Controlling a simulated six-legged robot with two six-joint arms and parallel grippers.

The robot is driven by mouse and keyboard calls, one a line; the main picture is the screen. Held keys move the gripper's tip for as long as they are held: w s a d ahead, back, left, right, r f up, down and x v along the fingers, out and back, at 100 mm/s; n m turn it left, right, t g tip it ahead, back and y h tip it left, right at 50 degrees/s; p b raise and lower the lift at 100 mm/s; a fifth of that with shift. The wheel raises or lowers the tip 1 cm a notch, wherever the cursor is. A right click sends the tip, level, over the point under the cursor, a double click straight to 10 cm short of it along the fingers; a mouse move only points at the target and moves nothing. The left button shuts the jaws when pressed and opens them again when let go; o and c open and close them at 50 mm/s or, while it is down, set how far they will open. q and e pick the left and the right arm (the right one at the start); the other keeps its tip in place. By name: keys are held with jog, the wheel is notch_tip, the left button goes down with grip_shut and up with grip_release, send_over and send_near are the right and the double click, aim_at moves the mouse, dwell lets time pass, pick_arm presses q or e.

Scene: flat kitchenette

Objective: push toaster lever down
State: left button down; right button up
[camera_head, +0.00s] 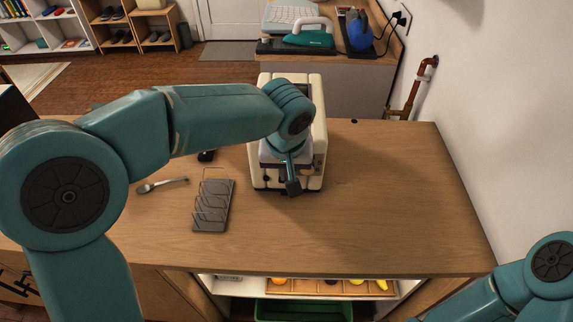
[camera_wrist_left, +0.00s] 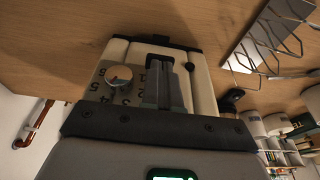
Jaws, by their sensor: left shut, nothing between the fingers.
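The cream toaster (camera_head: 317,150) stands on the wooden counter, partly covered by my left arm in the head view. In the left wrist view its front (camera_wrist_left: 203,92) shows a round dial (camera_wrist_left: 118,76) with numbers around it and black trim. My left gripper (camera_head: 292,187) is shut and empty at the toaster's front face. Its fingers also show in the left wrist view (camera_wrist_left: 165,85), lying over the middle of that face beside the dial. The lever is not clearly visible; the fingers may hide it. I cannot tell whether they touch it. My right gripper is out of view.
A wire toast rack (camera_head: 212,212) stands left of the toaster, with a spoon (camera_head: 162,185) farther left. The counter (camera_head: 400,200) is clear to the right. Behind are a teal iron (camera_head: 310,38) and a blue kettle (camera_head: 360,32). Fruit lies on a shelf below.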

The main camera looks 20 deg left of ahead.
pick_arm(q)
jog(key=shift+r, duration=0.2)
jog(key=s, duration=0.2)
jog(key=r+b, duration=0.1)
jog(key=shift+s+d, duration=0.4)
jog(key=shift+r, duration=0.1)
jog(key=p+v, duration=0.1)
jog(key=v, duration=1.5)
jog(key=shift+s, duration=0.2)
